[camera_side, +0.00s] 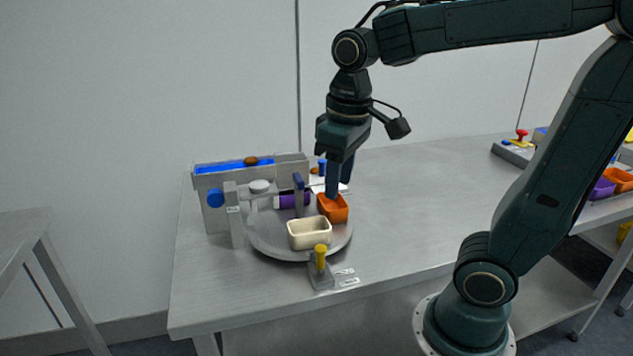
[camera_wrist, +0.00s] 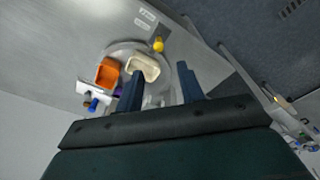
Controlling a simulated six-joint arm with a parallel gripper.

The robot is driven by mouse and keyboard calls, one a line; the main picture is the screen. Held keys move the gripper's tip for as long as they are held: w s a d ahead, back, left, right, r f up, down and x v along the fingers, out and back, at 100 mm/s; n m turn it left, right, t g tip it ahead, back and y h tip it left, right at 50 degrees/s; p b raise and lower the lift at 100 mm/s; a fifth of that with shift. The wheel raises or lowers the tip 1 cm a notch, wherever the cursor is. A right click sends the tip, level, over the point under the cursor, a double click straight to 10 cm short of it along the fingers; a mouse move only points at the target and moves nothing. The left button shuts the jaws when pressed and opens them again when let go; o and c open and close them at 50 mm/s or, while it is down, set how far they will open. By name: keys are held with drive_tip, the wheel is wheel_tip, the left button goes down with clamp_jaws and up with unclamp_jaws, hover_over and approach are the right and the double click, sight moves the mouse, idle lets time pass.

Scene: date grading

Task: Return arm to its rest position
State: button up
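My gripper (camera_side: 338,180) points down over the orange bin (camera_side: 333,209) on the round turntable (camera_side: 277,241) in the side view. In the wrist view, the two blue fingers of my gripper (camera_wrist: 160,92) are spread apart with nothing seen between them. The orange bin (camera_wrist: 108,73) and the cream bin (camera_wrist: 144,67) lie beyond the fingertips there, apart from them.
A grey machine with a blue channel (camera_side: 232,167) holds a brown date (camera_side: 251,161). A yellow-handled lever (camera_side: 320,258) stands at the table's front. A second bench with coloured bins (camera_side: 620,180) stands at far right.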

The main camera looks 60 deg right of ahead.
drive_tip(key=s+a+t, duration=0.1)
drive_tip(key=s+t, duration=0.3)
drive_tip(key=s, duration=0.3)
drive_tip(key=shift+a, duration=0.3)
drive_tip(key=shift+s+f, duration=0.1)
idle(1.4)
